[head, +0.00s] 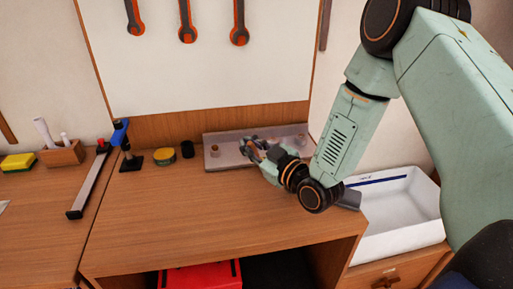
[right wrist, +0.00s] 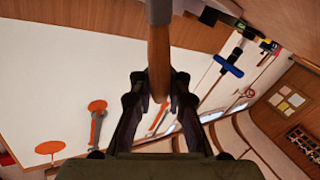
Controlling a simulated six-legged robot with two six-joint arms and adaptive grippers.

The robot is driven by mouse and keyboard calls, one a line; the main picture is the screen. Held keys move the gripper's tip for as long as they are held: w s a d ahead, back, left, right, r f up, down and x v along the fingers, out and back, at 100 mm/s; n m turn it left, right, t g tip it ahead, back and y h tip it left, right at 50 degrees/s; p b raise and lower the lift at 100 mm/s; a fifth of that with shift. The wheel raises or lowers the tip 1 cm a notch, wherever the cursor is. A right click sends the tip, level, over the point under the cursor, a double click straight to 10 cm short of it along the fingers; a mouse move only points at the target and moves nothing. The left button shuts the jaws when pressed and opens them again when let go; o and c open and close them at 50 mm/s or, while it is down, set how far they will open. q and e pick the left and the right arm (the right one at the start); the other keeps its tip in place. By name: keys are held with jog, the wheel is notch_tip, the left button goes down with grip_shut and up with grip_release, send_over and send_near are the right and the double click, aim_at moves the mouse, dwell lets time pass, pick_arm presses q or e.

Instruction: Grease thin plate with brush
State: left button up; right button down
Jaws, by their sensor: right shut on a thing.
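My right gripper (head: 260,150) is over the grey metal plate or tray (head: 222,139) at the back of the wooden bench. In the right wrist view, my right gripper (right wrist: 158,95) is shut on a brush (right wrist: 158,55) with a wooden handle and a grey collar at the top edge of the picture. The bristles are out of that view. In the head view the brush is too small to make out clearly. The plate bears several small round brown pieces; my gripper and arm hide part of it. My left gripper is not in view.
A yellow-topped tin (head: 163,156) and a black cup (head: 187,149) stand left of the plate. A blue-and-black clamp (head: 123,143) is farther left. A white basin (head: 400,213) is at right. Wrenches (head: 187,20) hang above. The bench front (head: 190,215) is clear.

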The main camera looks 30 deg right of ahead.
jog(key=shift+s+d+r, duration=0.1)
jog(key=shift+r+p, duration=0.85)
notch_tip(320, 180, up, 3)
jog(key=shift+f+p, duration=0.1)
jog(key=shift+p, duration=1.15)
jog(key=shift+r+p, duration=0.65)
jog(key=shift+r, duration=0.15)
jog(key=shift+r+p, duration=1.3)
jog(key=shift+r, duration=0.2)
